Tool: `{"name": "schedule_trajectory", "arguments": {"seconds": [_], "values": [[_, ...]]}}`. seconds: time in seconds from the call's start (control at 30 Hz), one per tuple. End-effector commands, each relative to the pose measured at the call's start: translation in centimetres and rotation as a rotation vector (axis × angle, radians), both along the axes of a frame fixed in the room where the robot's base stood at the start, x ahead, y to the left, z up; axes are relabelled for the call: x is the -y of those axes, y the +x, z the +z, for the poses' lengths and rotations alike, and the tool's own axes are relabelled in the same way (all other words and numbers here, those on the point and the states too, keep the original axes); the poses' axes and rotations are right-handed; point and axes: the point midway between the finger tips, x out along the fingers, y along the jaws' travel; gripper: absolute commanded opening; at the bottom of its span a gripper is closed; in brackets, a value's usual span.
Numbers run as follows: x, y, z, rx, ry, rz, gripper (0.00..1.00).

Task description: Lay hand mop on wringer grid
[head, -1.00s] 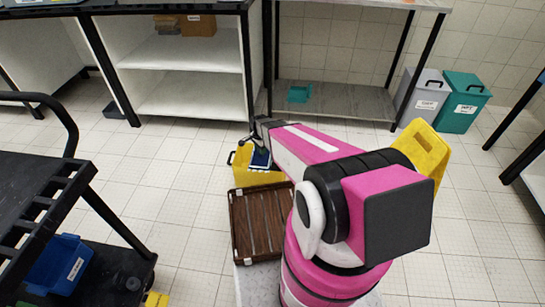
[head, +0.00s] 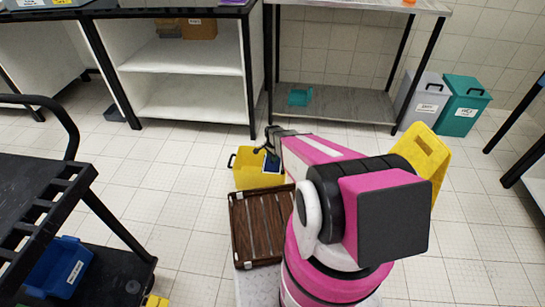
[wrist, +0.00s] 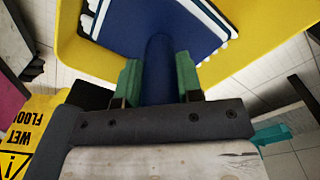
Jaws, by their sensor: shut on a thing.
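My gripper (wrist: 159,82) is shut on the blue handle of the hand mop, with one green finger pad on each side. The hand mop (wrist: 150,22) has a flat dark blue head with white fringe and pale stripes. In the wrist view its head lies over the yellow bucket (wrist: 262,30). In the head view the yellow bucket (head: 246,178) stands on the floor, and a bit of the blue mop (head: 271,163) shows at its right end below my gripper. I cannot make out a wringer grid. Whether the mop touches anything below is unclear.
A brown slatted crate (head: 236,232) lies in front of the bucket. A yellow wet-floor sign (head: 421,152) stands to the right of my arm. A black cart (head: 60,180) is at left.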

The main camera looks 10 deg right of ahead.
Motion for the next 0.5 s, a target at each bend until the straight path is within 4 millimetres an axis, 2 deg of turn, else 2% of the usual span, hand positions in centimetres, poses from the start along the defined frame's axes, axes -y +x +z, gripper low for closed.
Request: {"name": "schedule_trajectory", "arguments": {"seconds": [0.3, 0.33, 0.4, 0.5], "values": [[-0.01, -0.02, -0.24, 0.000, 0.000, 0.000, 0.14], [-0.02, -0.03, -0.28, 0.000, 0.000, 0.000, 0.37], [-0.02, -0.03, -0.24, 0.000, 0.000, 0.000, 0.59], [-0.02, -0.03, -0.22, 0.000, 0.000, 0.000, 0.59]]}}
